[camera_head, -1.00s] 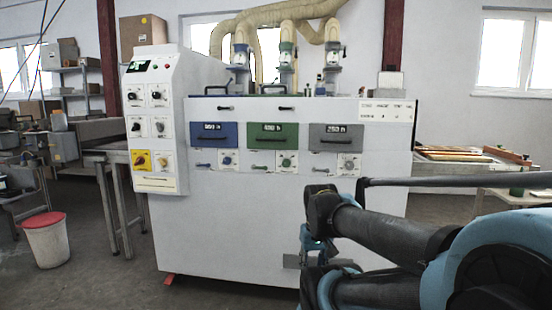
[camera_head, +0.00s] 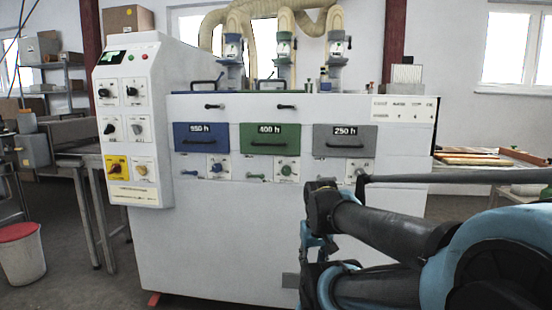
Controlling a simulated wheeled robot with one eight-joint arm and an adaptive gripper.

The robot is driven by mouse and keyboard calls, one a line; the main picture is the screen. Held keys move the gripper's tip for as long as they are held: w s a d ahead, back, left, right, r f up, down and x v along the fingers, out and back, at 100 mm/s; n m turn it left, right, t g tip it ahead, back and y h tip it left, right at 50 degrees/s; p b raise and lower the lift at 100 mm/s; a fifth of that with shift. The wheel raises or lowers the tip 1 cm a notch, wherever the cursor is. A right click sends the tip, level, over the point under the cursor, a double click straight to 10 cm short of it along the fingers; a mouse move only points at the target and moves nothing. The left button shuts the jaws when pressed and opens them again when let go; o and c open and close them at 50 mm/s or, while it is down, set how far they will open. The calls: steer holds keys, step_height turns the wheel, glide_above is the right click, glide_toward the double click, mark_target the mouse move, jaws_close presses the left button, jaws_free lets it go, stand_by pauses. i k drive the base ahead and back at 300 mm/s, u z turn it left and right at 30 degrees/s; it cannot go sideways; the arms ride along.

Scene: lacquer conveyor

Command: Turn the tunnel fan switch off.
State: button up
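A white control panel (camera_head: 125,65) stands at the left end of the white machine (camera_head: 220,245). It carries several rotary switches in rows: two black knobs on top, a black knob (camera_head: 109,129) and a pale knob (camera_head: 137,129) in the middle, and a red knob on a yellow plate (camera_head: 117,168) beside a cream knob (camera_head: 142,170) below. The labels are too small to read, so I cannot tell which is the tunnel fan switch. My gripper (camera_head: 312,240) is partly visible at the lower right, in front of the machine and well away from the panel. Its fingers are not clear.
Blue (camera_head: 201,138), green (camera_head: 269,138) and grey (camera_head: 346,141) drawers line the machine's front, with smaller knobs below. The floor before the panel looks clear.

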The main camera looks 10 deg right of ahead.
mark_target(109, 129)
steer(key=i, duration=0.35)
steer(key=u, duration=1.5)
steer(key=k, duration=1.2)
steer(key=u, duration=0.3)
steer(key=i, duration=1.75)
steer(key=z, duration=0.45)
